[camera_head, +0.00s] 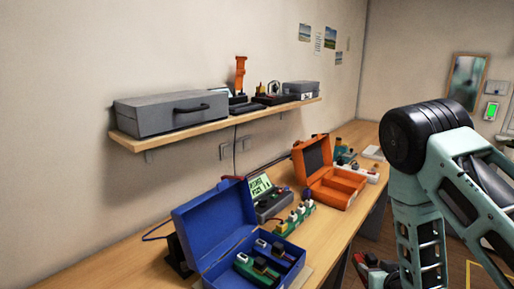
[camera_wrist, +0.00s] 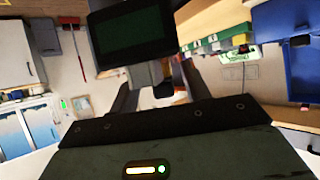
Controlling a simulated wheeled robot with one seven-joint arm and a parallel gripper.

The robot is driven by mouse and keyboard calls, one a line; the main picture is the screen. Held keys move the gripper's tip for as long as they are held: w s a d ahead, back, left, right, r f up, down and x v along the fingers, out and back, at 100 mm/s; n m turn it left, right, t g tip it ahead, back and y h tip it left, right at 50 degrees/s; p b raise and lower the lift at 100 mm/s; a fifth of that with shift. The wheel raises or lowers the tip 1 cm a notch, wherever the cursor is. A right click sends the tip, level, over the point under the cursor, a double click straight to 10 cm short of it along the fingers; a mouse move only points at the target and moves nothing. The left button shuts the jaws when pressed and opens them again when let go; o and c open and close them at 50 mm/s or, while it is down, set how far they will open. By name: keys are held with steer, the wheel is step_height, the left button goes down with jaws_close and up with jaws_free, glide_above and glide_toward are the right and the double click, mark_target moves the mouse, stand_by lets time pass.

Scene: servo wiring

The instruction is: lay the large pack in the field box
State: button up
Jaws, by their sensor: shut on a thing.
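Two open boxes stand on the bench, a blue one (camera_head: 214,225) nearer and an orange one (camera_head: 331,186) farther back. I cannot tell by marking which is the field box. The blue box holds several green and dark packs (camera_head: 262,262); the orange box's visible compartments look empty. My gripper (camera_wrist: 160,92) is shut on a small-looking dark piece (camera_wrist: 163,90), apparently the large pack, mostly hidden between the fingers. In the head view my arm hangs right of the bench, apart from both boxes; the gripper there is mostly out of frame.
A row of green-based chargers (camera_head: 293,219) and a grey device with a lit display (camera_head: 262,188) stand between the boxes. A shelf (camera_head: 222,122) carrying a grey case (camera_head: 170,112) overhangs the bench's back. Dark panel (camera_wrist: 132,35) in the wrist view is unclear.

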step_height(320, 180, down, 7)
steer(key=b, duration=0.6)
steer(key=shift+r, duration=0.15)
